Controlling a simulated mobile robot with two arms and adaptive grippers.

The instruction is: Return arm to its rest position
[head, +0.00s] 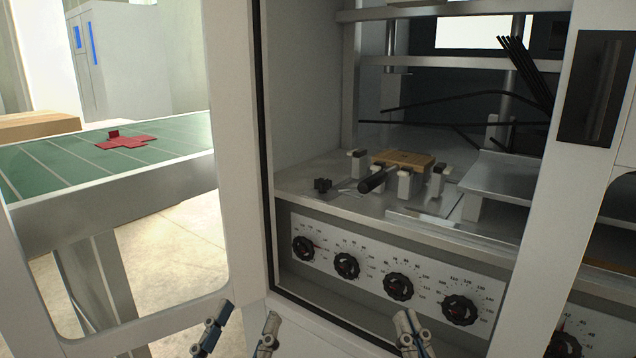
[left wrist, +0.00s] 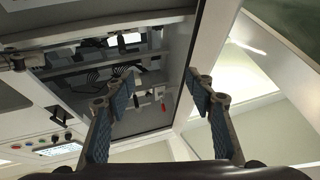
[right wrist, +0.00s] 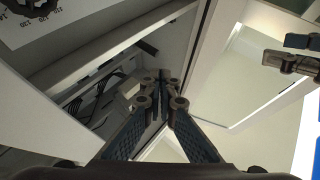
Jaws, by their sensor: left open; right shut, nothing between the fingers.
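My left gripper (head: 240,330) is at the bottom of the head view, in front of the machine's open doorway. Its two fingers are spread with nothing between them. They also show apart in the left wrist view (left wrist: 160,88). My right gripper (head: 412,332) is at the bottom of the head view, right of the left one, below the dial panel. In the right wrist view its fingertips (right wrist: 160,85) meet and hold nothing. Part of my left gripper shows at the right edge of that view. Most of both arms is hidden.
The machine's door (head: 232,130) stands open beside the grippers. Inside are a wooden block (head: 404,158) among clamps and a dark-handled tool (head: 378,179). Below is a dial panel (head: 374,268). A green conveyor (head: 60,165) at left carries a red cross-shaped blank (head: 127,143).

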